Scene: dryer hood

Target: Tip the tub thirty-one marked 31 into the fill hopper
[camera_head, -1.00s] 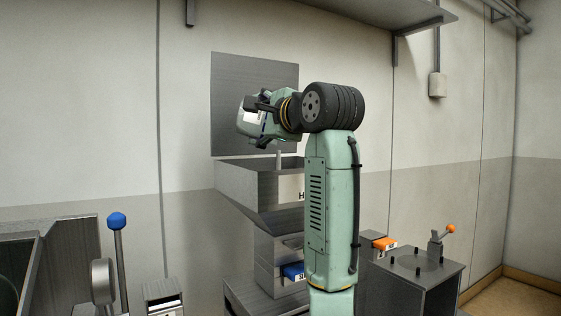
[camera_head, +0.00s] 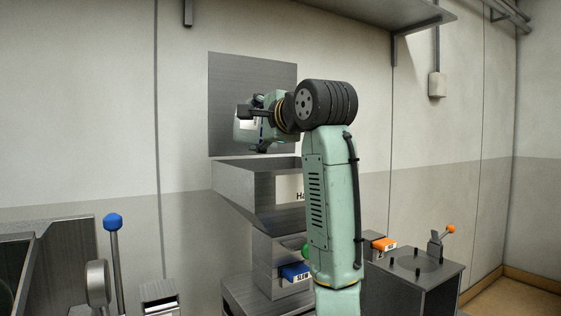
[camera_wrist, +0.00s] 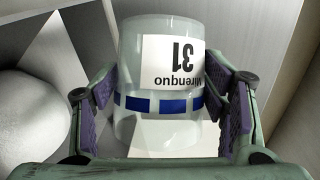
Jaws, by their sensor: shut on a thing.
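The tub thirty-one (camera_wrist: 160,122) is a clear cylinder with a blue dashed band and a white label reading 31, upside down in the wrist view. My gripper (camera_wrist: 160,95) is shut on it, with purple pads on both sides. In the head view my gripper (camera_head: 264,122) holds the tub (camera_head: 244,130) above the fill hopper (camera_head: 236,190), apart from its rim. The tub looks close to upright or level there; its mouth is hard to make out. The tub's wall is see-through in the wrist view, and I cannot tell whether anything is left inside.
A dark panel (camera_head: 225,85) is on the wall behind the hopper. A blue-knobbed lever (camera_head: 114,222) stands at left. A block with an orange-knobbed lever (camera_head: 450,229) stands at right. A shelf (camera_head: 360,12) is overhead. The wrist view shows a pale rounded shape (camera_wrist: 35,120).

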